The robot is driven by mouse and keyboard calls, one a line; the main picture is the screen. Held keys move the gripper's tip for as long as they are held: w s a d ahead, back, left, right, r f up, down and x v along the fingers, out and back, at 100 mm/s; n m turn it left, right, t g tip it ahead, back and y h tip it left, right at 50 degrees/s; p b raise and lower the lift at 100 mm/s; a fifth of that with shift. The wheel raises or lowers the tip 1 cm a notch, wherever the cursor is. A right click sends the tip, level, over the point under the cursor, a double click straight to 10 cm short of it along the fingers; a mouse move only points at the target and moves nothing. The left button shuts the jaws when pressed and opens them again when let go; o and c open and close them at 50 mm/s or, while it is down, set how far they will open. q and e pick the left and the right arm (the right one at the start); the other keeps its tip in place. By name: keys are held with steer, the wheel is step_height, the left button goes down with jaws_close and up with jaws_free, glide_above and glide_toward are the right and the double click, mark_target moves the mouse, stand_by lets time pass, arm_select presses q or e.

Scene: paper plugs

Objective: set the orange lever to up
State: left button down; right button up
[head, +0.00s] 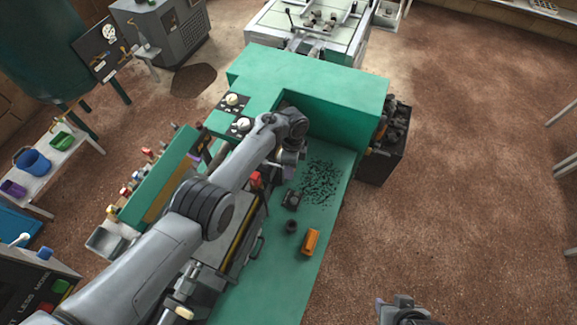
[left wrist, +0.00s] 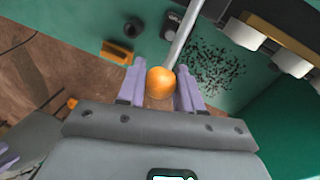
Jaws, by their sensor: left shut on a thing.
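The orange lever's round knob (left wrist: 161,82) sits between the two lilac fingers of my left gripper (left wrist: 160,88) in the left wrist view. The gripper is shut on it. The lever's grey rod (left wrist: 184,35) runs from behind the knob to the top edge, and its base is out of that view. In the head view my left gripper (head: 288,162) is beside the green machine's inner corner, and my arm hides the lever there. My right gripper (head: 405,312) is at the bottom edge of the head view, away from the machine, its fingers mostly cut off.
The green machine bench (head: 265,290) carries an orange block (head: 311,242), a black round part (head: 291,226) and a small dark block (head: 291,199). Dark scraps (head: 320,182) lie behind them. White knobs (head: 232,99) are on the left panel. The brown floor to the right is open.

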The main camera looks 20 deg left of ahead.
arm_select(q)
steer(key=c, duration=0.8)
jaws_free()
steer(key=shift+s, duration=0.15)
steer(key=shift+o, duration=0.2)
step_height(320, 180, up, 11)
steer(key=w+p, duration=0.1)
steer(key=w, duration=0.1)
steer(key=shift+f+p, duration=0.2)
steer(key=shift+p, duration=0.1)
steer(key=shift+w+a, duration=0.1)
